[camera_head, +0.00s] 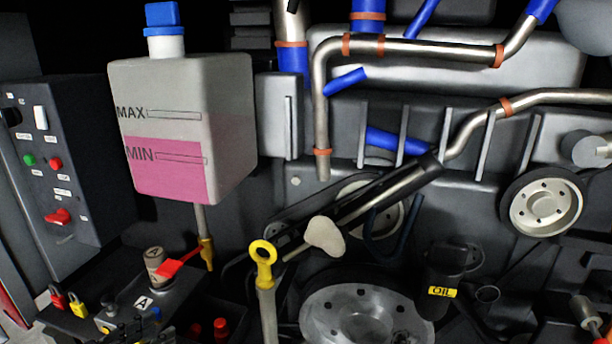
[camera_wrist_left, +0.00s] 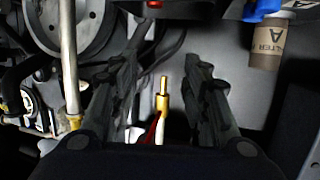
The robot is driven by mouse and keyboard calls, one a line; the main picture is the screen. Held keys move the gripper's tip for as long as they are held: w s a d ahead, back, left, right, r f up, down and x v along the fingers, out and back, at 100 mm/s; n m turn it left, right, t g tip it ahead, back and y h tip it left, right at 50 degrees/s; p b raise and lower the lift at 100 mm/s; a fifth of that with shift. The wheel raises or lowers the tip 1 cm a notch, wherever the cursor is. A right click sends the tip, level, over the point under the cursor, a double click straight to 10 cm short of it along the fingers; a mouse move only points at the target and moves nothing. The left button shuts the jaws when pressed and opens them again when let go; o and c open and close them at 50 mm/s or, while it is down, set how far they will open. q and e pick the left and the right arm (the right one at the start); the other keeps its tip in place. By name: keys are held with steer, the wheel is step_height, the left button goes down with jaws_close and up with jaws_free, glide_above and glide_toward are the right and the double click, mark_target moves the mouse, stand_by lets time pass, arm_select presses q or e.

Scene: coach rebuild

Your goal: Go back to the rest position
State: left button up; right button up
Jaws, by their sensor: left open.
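My left gripper (camera_wrist_left: 160,72) is open, with its two dark fingers apart in the left wrist view. A brass fitting (camera_wrist_left: 162,98) with a red part below shows in the gap between the fingers, and I cannot tell its distance from them. No object is seen gripped. In the head view, dark jointed parts at the bottom left edge seem to be the tips of this gripper (camera_head: 128,330), low in front of the tan filter (camera_head: 155,262). The filter also shows at the upper right of the left wrist view (camera_wrist_left: 265,42), clear of the fingers. My right gripper is not in view.
A coolant tank (camera_head: 225,130) with a blue cap hangs above a brass valve with a red lever (camera_head: 178,265). A switch box (camera_head: 70,150) stands left. A yellow-ringed dipstick (camera_head: 263,252), pulleys (camera_head: 545,205) and metal pipes (camera_head: 430,48) crowd the engine side.

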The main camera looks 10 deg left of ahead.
arm_select(q)
steer(key=s+d+f+n+g+y, duration=0.2)
steer(key=s+d+f+g+y, duration=0.3)
steer(key=s+d+f+g, duration=0.9)
steer(key=s+d+f+t, duration=0.1)
steer(key=s+f, duration=0.1)
steer(key=f, duration=1.3)
steer(key=s+d+f+t, duration=0.1)
steer(key=s+f, duration=0.1)
steer(key=f, duration=1.3)
steer(key=s+a+f+g+p, duration=0.1)
steer(key=s+a+f, duration=0.1)
steer(key=s+f, duration=1.2)
steer(key=shift+s+a+f+p, duration=0.15)
steer(key=shift+s+a+p, duration=0.2)
steer(key=shift+s, duration=0.9)
